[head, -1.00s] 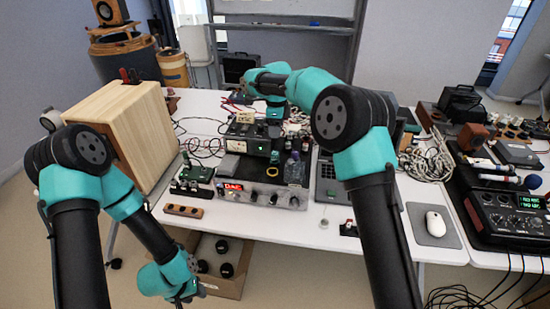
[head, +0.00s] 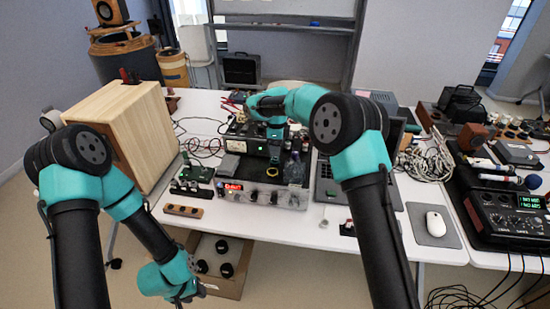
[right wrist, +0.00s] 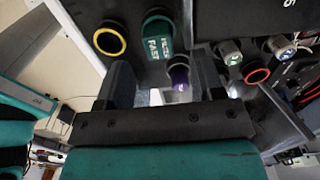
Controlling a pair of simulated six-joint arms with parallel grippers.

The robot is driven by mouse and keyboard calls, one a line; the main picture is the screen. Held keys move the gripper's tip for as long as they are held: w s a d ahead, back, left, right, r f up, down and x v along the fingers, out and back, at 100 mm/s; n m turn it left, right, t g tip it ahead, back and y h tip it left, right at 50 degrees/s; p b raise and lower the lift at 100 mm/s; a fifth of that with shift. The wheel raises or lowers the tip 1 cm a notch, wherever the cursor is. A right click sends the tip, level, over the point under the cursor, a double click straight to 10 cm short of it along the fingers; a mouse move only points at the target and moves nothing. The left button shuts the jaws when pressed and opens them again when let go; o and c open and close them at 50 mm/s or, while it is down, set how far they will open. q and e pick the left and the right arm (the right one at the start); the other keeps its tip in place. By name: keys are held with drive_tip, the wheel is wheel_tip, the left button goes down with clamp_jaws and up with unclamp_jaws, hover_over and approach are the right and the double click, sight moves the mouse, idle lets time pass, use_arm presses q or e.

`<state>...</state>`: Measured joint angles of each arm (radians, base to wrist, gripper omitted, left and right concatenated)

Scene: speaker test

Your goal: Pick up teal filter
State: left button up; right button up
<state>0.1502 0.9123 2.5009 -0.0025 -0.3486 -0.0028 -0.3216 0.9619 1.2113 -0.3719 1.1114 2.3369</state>
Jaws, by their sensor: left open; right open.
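A teal piece with white lettering (right wrist: 160,38) shows at the top of the right wrist view, just beyond the fingertips; it looks like the teal filter. It is too small to pick out in the head view. My right gripper (right wrist: 165,88) is open over the dark equipment behind the silver unit. A dark purple cylinder (right wrist: 179,78) shows between its fingers; I cannot tell whether it touches them. In the head view my right gripper (head: 275,150) points down and partly hides the equipment. My left gripper (head: 181,298) is open, low in front of the table.
A silver unit with a red display (head: 262,193) stands on the white table. A yellow ring (right wrist: 109,40) and a red ring (right wrist: 257,76) lie near the teal piece. A laptop (head: 335,185) is to the right, a wooden speaker (head: 122,130) to the left.

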sight(275, 158)
drive_tip(key=shift+f, duration=1.85)
drive_tip(key=c, duration=1)
